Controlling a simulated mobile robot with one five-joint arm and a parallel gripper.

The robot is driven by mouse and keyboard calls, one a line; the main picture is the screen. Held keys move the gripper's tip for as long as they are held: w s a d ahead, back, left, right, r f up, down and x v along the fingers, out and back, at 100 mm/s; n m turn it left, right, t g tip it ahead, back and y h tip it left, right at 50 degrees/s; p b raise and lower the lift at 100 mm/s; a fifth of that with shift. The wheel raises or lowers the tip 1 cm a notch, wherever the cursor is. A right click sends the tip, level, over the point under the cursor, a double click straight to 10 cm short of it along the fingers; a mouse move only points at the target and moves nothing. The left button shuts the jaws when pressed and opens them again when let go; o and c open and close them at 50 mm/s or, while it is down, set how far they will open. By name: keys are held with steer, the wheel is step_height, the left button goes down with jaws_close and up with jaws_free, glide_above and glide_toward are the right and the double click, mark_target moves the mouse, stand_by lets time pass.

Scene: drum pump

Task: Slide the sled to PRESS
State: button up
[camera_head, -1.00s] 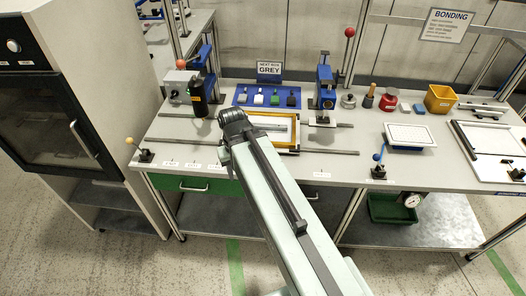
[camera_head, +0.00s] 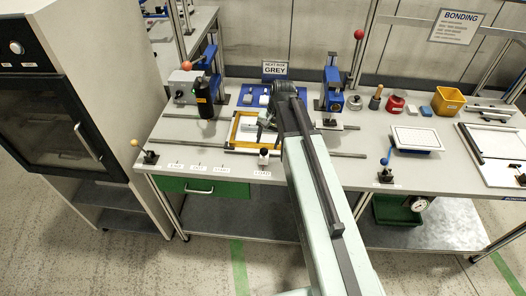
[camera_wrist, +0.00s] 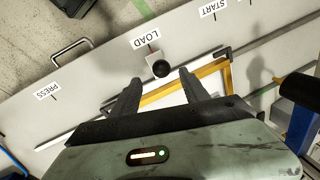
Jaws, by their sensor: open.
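The sled (camera_head: 230,134) is a yellow-framed tray on rails at the bench front. It also shows in the wrist view (camera_wrist: 213,68). Its right part is hidden by my arm in the head view. A dark round knob (camera_head: 264,153) stands at its front edge, beside the LOAD label in the wrist view (camera_wrist: 160,68). The PRESS label (camera_wrist: 40,92) lies to the left in the wrist view; my arm covers that stretch in the head view. My gripper (camera_wrist: 160,82) is open and empty. In the wrist picture the knob appears just beyond and between its fingertips; I cannot tell the height gap.
A blue press (camera_head: 333,90) stands behind the rail, right of my arm. A black cylinder (camera_head: 204,105) on a blue stand is at the left. A blue-handled lever (camera_head: 387,160) and white plate (camera_head: 416,139) sit to the right.

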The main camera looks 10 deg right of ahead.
mark_target(265, 149)
steer(key=shift+w, duration=0.1)
steer(key=f+b, duration=0.2)
steer(key=a+f+b, duration=0.1)
steer(key=f+b, duration=0.4)
steer(key=b, duration=0.1)
steer(key=shift+w+a+f, duration=0.15)
steer(key=shift+w+f, duration=0.25)
steer(key=shift+r, duration=0.1)
jaws_close()
stand_by(0.9)
